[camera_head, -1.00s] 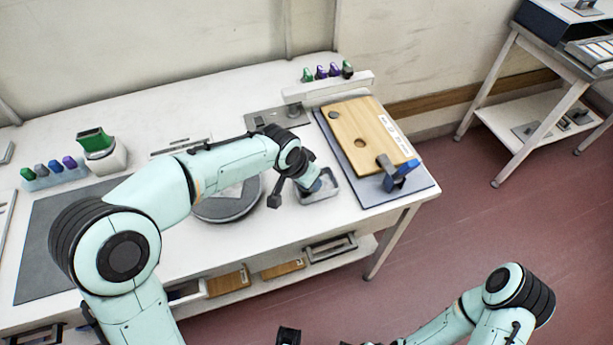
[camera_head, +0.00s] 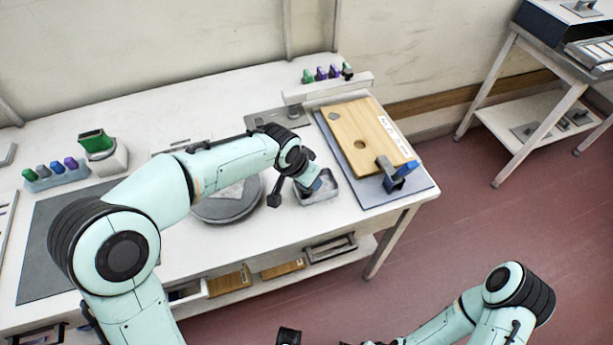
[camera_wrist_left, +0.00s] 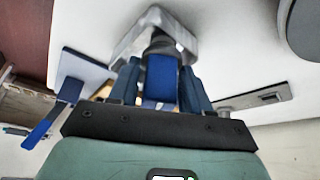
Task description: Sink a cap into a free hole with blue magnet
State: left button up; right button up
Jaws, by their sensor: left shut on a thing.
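My left gripper (camera_head: 320,186) is over the small metal tray (camera_head: 333,196) near the table's front edge. In the left wrist view its fingers are shut on the blue magnet (camera_wrist_left: 162,76), whose far end points into the tray (camera_wrist_left: 183,37). A dark shape lies at that end; I cannot tell whether it is a cap. The wooden board (camera_head: 352,123) right of the tray has an open round hole (camera_head: 359,144) and a grey disc (camera_head: 334,116) at its far left corner. A black part (camera_head: 289,336) at the bottom edge may belong to my right gripper; its jaws cannot be made out.
A blue-handled clamp (camera_head: 404,170) stands at the board's near right corner. A round grey plate (camera_head: 228,205) lies left of the tray, partly behind my arm. Coloured pieces (camera_head: 322,74) stand on a white rail behind. A holder (camera_head: 48,180) with more is at far left.

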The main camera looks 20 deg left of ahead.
pick_arm(q)
jog(key=shift+r+p, duration=1.2)
jog(key=shift+r, duration=0.65)
jog(key=shift+r, duration=0.1)
